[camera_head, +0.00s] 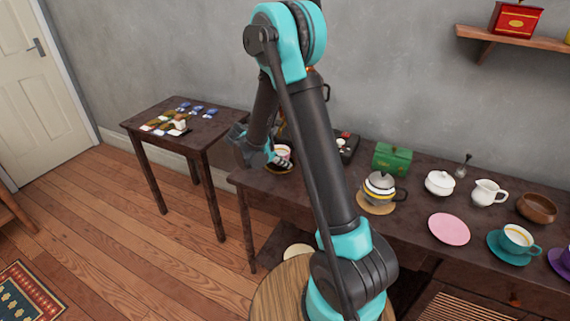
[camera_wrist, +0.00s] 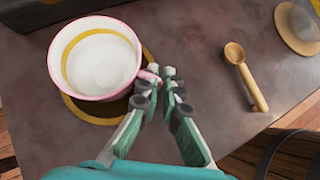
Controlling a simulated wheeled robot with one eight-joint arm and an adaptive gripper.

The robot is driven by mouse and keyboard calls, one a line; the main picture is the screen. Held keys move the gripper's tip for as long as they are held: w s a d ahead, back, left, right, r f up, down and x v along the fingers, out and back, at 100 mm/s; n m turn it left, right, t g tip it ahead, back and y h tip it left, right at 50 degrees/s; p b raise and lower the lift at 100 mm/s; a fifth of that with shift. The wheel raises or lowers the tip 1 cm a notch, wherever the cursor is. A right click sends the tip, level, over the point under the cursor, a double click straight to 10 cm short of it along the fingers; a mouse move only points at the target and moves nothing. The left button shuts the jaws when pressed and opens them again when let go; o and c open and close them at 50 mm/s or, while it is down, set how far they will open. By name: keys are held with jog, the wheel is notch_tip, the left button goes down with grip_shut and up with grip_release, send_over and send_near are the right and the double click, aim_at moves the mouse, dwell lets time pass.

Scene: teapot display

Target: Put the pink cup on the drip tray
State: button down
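The pink cup (camera_wrist: 97,58), white inside with a gold band, is upright at the upper left of the wrist view. It is over a round dark disc with a gold rim (camera_wrist: 78,112), which looks like the drip tray; whether the cup rests on it or hovers just above, I cannot tell. My gripper (camera_wrist: 168,76) has its fingertips close together at the cup's handle, on its right side, and seems shut on it. In the head view the cup (camera_head: 283,151) shows beside my gripper (camera_head: 268,160), at the left end of the long table; my arm hides much there.
A wooden scoop (camera_wrist: 242,75) lies right of the cup. The teapot (camera_head: 379,187) on a round mat, green box (camera_head: 392,159), pink saucer (camera_head: 449,229) and white jug (camera_head: 488,192) stand further right. A side table (camera_head: 185,123) stands left, across a floor gap.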

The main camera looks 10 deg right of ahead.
jog(key=c, duration=1.7)
grip_release()
jog(key=v, duration=1.1)
jog(key=s+d+m+y, duration=0.4)
jog(key=s+d+m, duration=0.6)
jog(key=s, duration=0.2)
jog(key=s+f+m+y, duration=0.1)
jog(key=s+m, duration=0.3)
jog(key=s+f+m+y, duration=0.1)
jog(key=s+m+y, duration=0.1)
jog(key=s+m, duration=0.2)
jog(key=s+d+f+m+t+y, duration=0.1)
jog(key=s+f+m, duration=0.1)
jog(key=s+m, duration=0.2)
jog(key=shift+d, duration=0.15)
